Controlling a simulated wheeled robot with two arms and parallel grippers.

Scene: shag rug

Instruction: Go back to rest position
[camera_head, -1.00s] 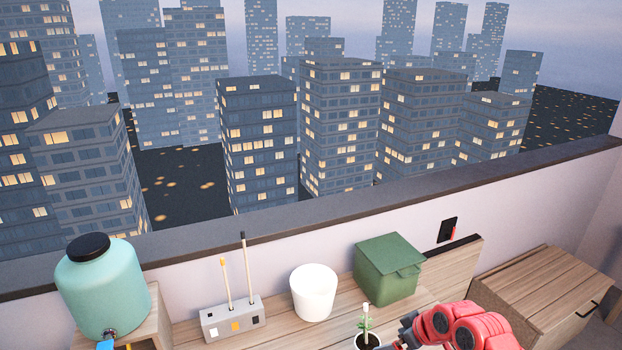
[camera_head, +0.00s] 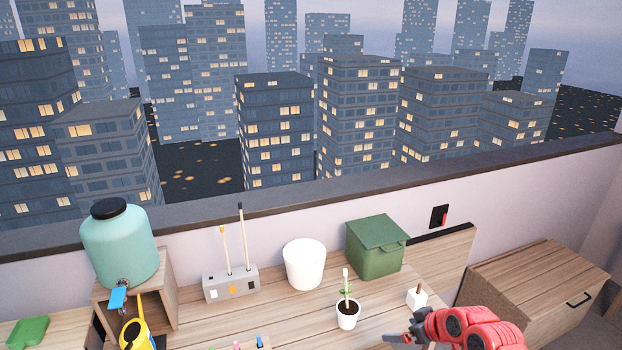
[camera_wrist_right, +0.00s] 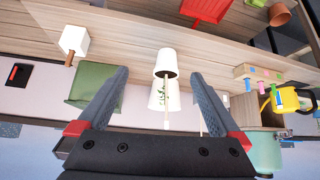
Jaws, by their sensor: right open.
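My right gripper (camera_head: 396,338) shows at the lower right of the head view, beside and apart from a small white pot (camera_head: 347,316) with a green plant. In the right wrist view the gripper's two dark fingers (camera_wrist_right: 160,75) are spread apart. Nothing is held between them. The plant pot (camera_wrist_right: 166,62) shows in the gap, with the white bin (camera_wrist_right: 157,97) beyond it. My left gripper is not in view.
On the wooden desk stand a green lidded box (camera_head: 374,256), a grey holder (camera_head: 231,285) with sticks, a white block (camera_head: 416,298) and a yellow watering can (camera_head: 137,335). A teal tank (camera_head: 118,250) sits on a wooden stand at the left. A wooden cabinet (camera_head: 530,290) is at right.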

